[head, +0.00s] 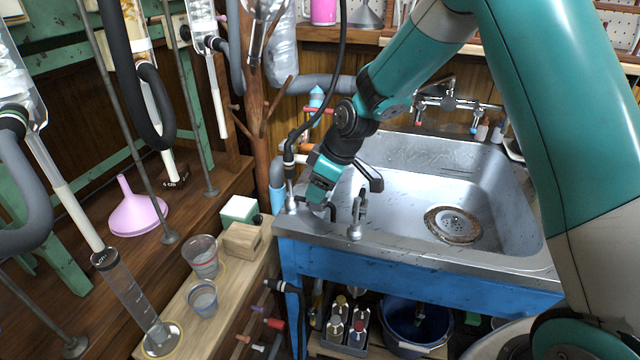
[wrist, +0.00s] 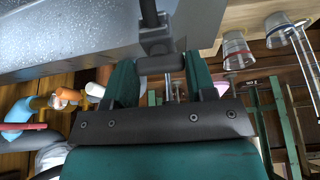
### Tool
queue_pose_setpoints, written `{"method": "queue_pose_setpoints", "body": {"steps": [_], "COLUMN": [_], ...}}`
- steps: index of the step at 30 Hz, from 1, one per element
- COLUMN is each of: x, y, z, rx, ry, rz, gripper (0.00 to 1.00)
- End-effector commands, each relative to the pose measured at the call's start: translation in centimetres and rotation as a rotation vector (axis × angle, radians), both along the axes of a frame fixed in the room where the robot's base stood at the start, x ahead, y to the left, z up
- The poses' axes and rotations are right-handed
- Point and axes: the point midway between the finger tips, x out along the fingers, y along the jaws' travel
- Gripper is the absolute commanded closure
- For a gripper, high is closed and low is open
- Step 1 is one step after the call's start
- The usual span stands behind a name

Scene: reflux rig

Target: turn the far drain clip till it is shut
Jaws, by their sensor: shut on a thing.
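My gripper (head: 318,204) is low at the left front corner of the sink, tilted down at its rim. In the wrist view its two green fingers (wrist: 161,72) are shut on a grey crossbar (wrist: 160,64), which I take for the handle of the drain clip. The crossbar joins a dark block (wrist: 156,42) with a dark stem running up from it. In the head view the fingers mostly hide the clip, so its turn angle is unclear.
The steel sink (head: 420,190) lies right of my gripper. A metal fitting (head: 355,218) stands close by on its front rim. Two cups (head: 203,255) and a wooden block (head: 242,240) sit on the bench at left. A black hose (head: 340,60) hangs behind my gripper.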

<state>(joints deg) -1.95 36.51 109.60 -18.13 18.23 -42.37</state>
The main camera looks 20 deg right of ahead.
Motion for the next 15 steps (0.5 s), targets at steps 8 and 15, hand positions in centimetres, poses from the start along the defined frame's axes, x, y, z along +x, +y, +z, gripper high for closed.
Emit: {"method": "queue_pose_setpoints", "body": {"steps": [8,15], "x": [0.04,0.05], "y": [-0.07,-0.07], "z": [0.05,0.04], "rx": [-0.002,-0.002], "ry": [-0.001,-0.001], "rz": [-0.036,-0.036], "gripper": [0.73,0.73]}}
